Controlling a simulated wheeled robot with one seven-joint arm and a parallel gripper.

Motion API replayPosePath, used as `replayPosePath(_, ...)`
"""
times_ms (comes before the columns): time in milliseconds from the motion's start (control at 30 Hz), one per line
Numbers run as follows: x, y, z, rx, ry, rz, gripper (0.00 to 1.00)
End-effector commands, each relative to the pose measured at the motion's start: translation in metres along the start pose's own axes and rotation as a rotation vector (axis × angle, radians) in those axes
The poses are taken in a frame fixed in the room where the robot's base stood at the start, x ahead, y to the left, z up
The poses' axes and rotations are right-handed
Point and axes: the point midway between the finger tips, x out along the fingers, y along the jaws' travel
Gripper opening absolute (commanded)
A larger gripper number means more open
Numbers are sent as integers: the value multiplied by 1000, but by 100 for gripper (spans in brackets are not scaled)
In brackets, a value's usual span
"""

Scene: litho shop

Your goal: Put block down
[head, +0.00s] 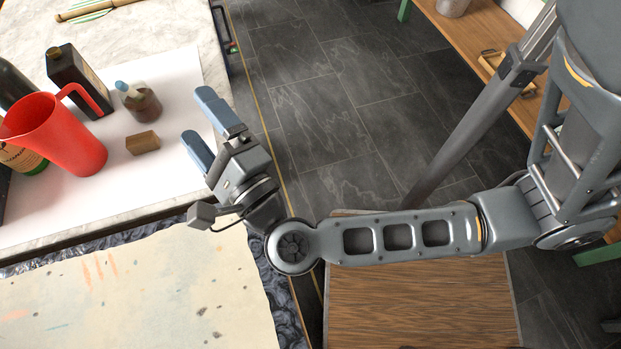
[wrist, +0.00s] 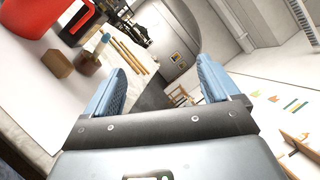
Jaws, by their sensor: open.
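The block (head: 142,142) is small and brown. It rests on the white sheet on the table, just right of the red jug, and it also shows in the wrist view (wrist: 59,64). My gripper (head: 203,122) is open and empty, with blue fingers, at the table's right edge. It is to the right of the block and apart from it. In the wrist view nothing lies between the fingers of my gripper (wrist: 160,88).
A red jug (head: 62,135), a dark bottle (head: 14,85), a black container (head: 72,78) and a small brown bottle (head: 138,102) stand near the block. The white sheet (head: 110,185) is bare in front of it. A wooden surface (head: 420,305) is at lower right.

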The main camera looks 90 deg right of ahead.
Motion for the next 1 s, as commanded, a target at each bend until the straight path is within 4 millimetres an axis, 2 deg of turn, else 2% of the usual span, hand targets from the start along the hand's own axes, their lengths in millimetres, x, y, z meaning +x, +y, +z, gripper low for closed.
replayPosePath(100, -29, -26, 0, -321, -188, 7, 89)
replayPosePath(233, -63, -45, 5, -693, -405, 11, 89)
replayPosePath(367, -100, -55, 2, -1078, -631, 20, 89)
replayPosePath(500, -136, -60, -12, -1455, -864, 28, 89)
replayPosePath(600, -154, -63, -24, -1659, -996, 28, 89)
replayPosePath(700, -164, -65, -34, -1790, -1084, 26, 89)
replayPosePath(767, -168, -66, -37, -1836, -1114, 24, 93)
replayPosePath(1000, -170, -66, -40, -1868, -1136, 22, 94)
